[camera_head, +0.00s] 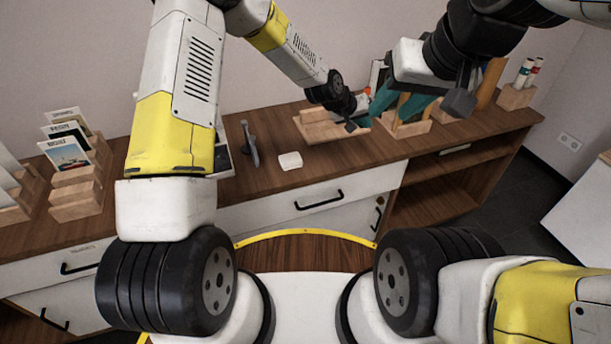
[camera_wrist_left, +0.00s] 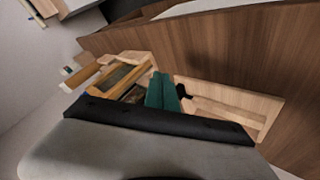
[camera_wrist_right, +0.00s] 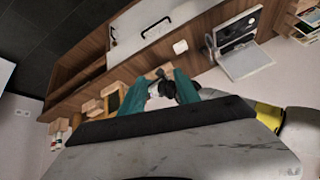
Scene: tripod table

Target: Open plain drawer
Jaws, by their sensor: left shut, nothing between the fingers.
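The plain drawer (camera_head: 290,210) is a white front with a black bar handle (camera_head: 319,200), under the wooden desk top. It looks closed. It also shows at the top of the right wrist view (camera_wrist_right: 135,30). My left gripper (camera_wrist_left: 162,92) has its teal fingers together with nothing between them, above the wooden trays on the desk. In the head view its fingers are hard to make out. My right gripper (camera_wrist_right: 158,92) has its teal fingers apart and empty, over the back of the desk near the left gripper. Both are away from the handle.
A second drawer (camera_head: 30,275) with small lettering is at the left. Card holders (camera_head: 75,190) are at the left. An open shelf (camera_head: 440,190) is right of the drawer.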

